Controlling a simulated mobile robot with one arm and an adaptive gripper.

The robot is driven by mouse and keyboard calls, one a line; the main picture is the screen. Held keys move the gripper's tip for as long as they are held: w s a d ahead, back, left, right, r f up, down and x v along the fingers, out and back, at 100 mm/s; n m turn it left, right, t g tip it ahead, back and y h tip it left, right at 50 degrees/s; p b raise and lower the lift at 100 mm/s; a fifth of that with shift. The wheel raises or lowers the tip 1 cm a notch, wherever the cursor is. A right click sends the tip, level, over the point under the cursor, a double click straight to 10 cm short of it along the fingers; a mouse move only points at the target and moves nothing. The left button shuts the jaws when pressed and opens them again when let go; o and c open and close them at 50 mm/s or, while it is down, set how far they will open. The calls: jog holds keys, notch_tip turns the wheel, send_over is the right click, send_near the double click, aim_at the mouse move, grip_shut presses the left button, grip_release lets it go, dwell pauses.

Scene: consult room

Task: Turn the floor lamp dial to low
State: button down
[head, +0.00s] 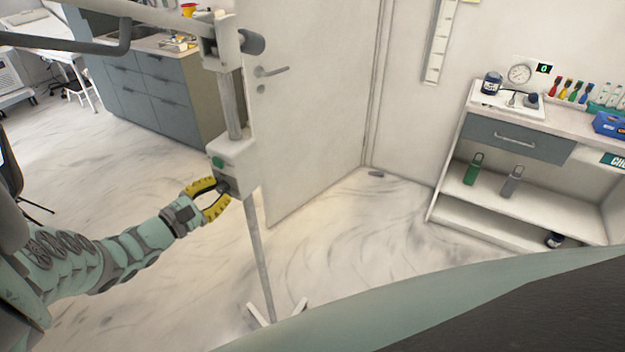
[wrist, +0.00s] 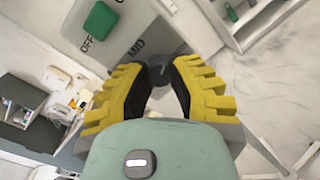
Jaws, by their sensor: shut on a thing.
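The floor lamp (head: 260,255) stands in front of the door, on a thin grey pole with white feet. Its pale control box (head: 236,160) carries a green square, which also shows in the wrist view (wrist: 100,20). My gripper (head: 224,190) comes from the left, its yellow fingers shut on the grey dial (wrist: 162,72) low on the box. In the wrist view "OFF" and "MID" are readable on the box, with part of another letter at the top edge. The fingers hide much of the dial, and I cannot tell which setting it points to.
A white door (head: 310,100) is right behind the lamp. A grey drawer cabinet (head: 155,90) stands at the back left. A shelf unit (head: 515,140) with bottles and a small clock or gauge stands at the right. The floor between lamp and shelf is mostly clear.

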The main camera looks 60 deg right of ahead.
jog(key=n+b, duration=0.1)
jog(key=n, duration=0.3)
jog(key=shift+w+f+h, duration=0.1)
jog(key=shift+f+h, duration=0.05)
jog(key=shift+h, duration=0.15)
jog(key=n+b, duration=0.1)
jog(key=n, duration=0.3)
jog(key=shift+t, duration=0.4)
jog(key=n, duration=0.4)
jog(key=shift+a+t+h, duration=0.1)
jog(key=shift+t+h, duration=0.2)
jog(key=shift+t, duration=0.1)
jog(key=n+t, duration=0.1)
jog(key=n, duration=0.3)
jog(key=shift+f+n, duration=0.1)
jog(key=shift+n, duration=0.2)
jog(key=n, duration=0.4)
jog(key=shift+t, duration=0.3)
jog(key=n+t, duration=0.1)
jog(key=n, duration=0.4)
jog(key=n+p, duration=0.1)
jog(key=n, duration=0.3)
jog(key=shift+t+y, duration=0.3)
jog(key=shift+y, duration=0.1)
jog(key=shift+s+n+y+p, duration=0.2)
jog(key=shift+n+y+p, duration=0.15)
jog(key=shift+n, duration=1.75)
